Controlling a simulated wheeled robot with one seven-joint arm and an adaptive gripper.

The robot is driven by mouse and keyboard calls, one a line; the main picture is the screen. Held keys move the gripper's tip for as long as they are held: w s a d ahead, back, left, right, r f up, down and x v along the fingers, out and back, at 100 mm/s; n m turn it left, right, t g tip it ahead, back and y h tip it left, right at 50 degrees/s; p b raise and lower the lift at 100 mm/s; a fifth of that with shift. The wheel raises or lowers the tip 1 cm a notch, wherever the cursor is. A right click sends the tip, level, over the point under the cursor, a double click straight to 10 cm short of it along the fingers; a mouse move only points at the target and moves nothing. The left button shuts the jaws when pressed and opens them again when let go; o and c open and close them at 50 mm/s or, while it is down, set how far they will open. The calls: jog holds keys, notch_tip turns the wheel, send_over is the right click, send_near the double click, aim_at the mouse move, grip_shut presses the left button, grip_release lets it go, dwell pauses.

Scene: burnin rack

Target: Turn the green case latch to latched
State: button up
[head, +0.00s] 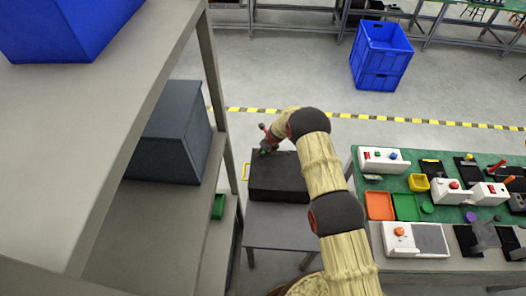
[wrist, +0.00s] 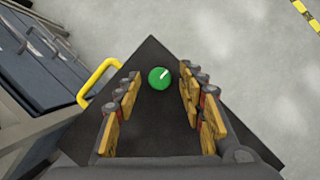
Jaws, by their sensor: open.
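The black case (head: 279,183) lies on a small grey table between the shelf rack and the green workbench. Its green latch (wrist: 160,78) is a round knob with a white mark pointing up and to the right in the wrist view. In the head view only a bit of green (head: 263,151) shows by my gripper. My gripper (wrist: 159,89) is open above the case, with a finger on either side of the latch in the picture. I cannot tell whether the fingers touch it. A yellow handle (wrist: 99,82) sticks out at the case's left side.
The grey table (head: 285,226) has bare room in front of the case. The shelf rack (head: 229,130) stands close on the left with a dark box (head: 172,130). The workbench (head: 460,212) on the right is crowded. Blue crates (head: 381,55) stand on the floor behind.

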jog(key=shift+c, duration=0.9)
jog(key=c, duration=0.8)
grip_shut()
